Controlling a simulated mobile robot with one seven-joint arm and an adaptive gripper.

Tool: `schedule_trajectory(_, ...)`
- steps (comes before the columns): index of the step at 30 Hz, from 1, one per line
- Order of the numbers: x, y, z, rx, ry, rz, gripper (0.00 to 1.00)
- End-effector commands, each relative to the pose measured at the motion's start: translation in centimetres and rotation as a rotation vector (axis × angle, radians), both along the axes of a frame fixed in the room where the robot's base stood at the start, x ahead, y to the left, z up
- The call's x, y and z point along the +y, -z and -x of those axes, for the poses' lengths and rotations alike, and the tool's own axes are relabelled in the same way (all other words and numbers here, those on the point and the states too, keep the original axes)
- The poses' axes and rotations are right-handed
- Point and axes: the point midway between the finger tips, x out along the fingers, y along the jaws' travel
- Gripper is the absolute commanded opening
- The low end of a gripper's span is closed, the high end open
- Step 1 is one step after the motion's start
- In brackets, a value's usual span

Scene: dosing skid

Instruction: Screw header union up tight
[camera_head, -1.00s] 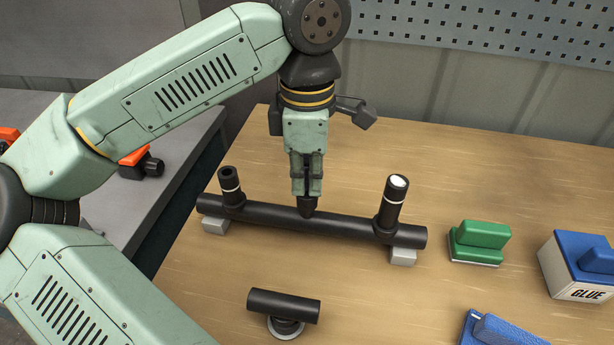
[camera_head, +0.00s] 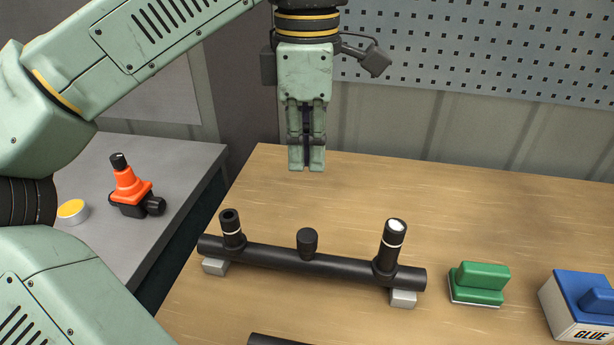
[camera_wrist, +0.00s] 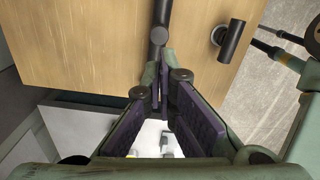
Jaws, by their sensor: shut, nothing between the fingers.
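The black header pipe (camera_head: 345,267) lies across two grey blocks on the wooden table. Its left stub (camera_head: 231,231) has a white ring and a dark open top. A short, plain black stub (camera_head: 307,243) stands upright at its middle; it also shows in the wrist view (camera_wrist: 159,36). The right stub (camera_head: 392,246) has a white ring and a pale top. I cannot tell which part is the union. My gripper (camera_head: 306,168) is shut and empty, pointing down well above the middle stub; its fingertips also show in the wrist view (camera_wrist: 165,62).
A black T-shaped piece (camera_wrist: 232,40) stands apart at the table's front, mostly cut off in the head view. A green block (camera_head: 480,282) and a blue-and-white glue box (camera_head: 572,315) are at right. An orange and black valve (camera_head: 131,187) and a yellow-topped tin (camera_head: 72,211) stand on the grey side bench.

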Motion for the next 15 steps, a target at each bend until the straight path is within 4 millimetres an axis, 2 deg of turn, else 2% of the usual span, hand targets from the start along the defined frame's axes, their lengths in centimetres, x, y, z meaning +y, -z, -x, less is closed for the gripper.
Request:
schedule_trajectory(6,-0.03,-0.99,0.03,0.0,0.001,0.001,0.0)
schedule_trajectory(13,-0.03,-0.96,0.02,0.0,0.001,0.001,0.0)
schedule_trajectory(15,-0.01,-0.34,0.01,0.001,0.002,0.002,0.0)
